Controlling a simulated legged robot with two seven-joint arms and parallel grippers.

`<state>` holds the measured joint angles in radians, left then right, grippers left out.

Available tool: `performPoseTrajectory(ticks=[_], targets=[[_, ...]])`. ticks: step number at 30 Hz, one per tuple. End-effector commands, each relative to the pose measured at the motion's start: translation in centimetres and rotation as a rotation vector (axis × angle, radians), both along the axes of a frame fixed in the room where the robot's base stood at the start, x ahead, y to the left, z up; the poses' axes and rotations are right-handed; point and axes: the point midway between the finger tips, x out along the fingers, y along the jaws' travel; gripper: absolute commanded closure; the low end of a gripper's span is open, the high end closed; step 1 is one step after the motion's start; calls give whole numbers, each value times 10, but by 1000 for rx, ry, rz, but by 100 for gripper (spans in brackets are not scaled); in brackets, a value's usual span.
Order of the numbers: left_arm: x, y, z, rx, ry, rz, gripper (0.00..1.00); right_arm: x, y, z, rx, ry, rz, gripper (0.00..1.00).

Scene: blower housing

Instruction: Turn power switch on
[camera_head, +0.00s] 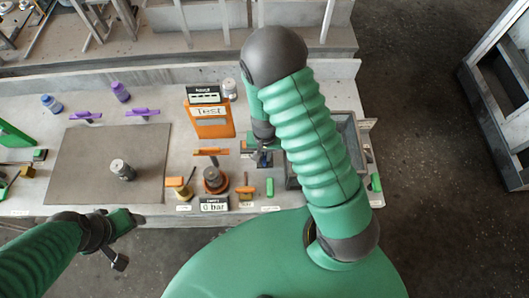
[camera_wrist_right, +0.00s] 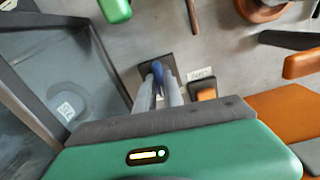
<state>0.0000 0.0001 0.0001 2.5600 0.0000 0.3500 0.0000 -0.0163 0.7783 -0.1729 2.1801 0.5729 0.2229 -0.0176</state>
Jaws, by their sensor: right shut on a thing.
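A small blue lever (camera_wrist_right: 158,72) stands on a dark plate (camera_wrist_right: 145,68) on the bench in the right wrist view. I take it for the power switch, but the label beside it is too small to read. My right gripper (camera_wrist_right: 157,88) is shut on the blue lever, its two grey fingers on either side. In the head view my right gripper (camera_head: 260,148) is partly hidden by my arm at the dark plate. My left gripper (camera_head: 118,258) hangs at the lower left, in front of the bench; whether its jaws are open is unclear.
An orange-and-black rocker (camera_wrist_right: 205,92) sits close beside the lever. A grey open bin (camera_head: 355,135) stands to its right. An orange "Test" board (camera_head: 212,122), a "0 bar" display (camera_head: 214,204) and a red-brown round part (camera_head: 214,180) are to its left. A grey mat (camera_head: 95,165) holds a metal cylinder (camera_head: 122,170).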

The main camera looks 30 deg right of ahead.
Motion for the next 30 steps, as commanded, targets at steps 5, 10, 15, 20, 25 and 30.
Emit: performPoseTrajectory(ticks=[5, 10, 15, 20, 25, 30], targets=[[0, 0, 9, 0, 0, 0, 32, -3, 2, 0, 3, 9, -150, 100], [0, 0, 14, 0, 0, 0, 32, -4, 2, 0, 4, 10, -273, 100], [0, 0, 17, 0, 0, 0, 32, -4, 3, -1, 5, 10, -360, 100], [0, 0, 19, 0, 0, 0, 32, -4, 3, -2, 5, 10, -411, 100], [0, 0, 19, 0, 0, 0, 32, -4, 3, -2, 4, 12, -433, 100], [0, 0, 19, 0, 0, 0, 32, -4, 3, -2, 4, 12, -439, 100]])
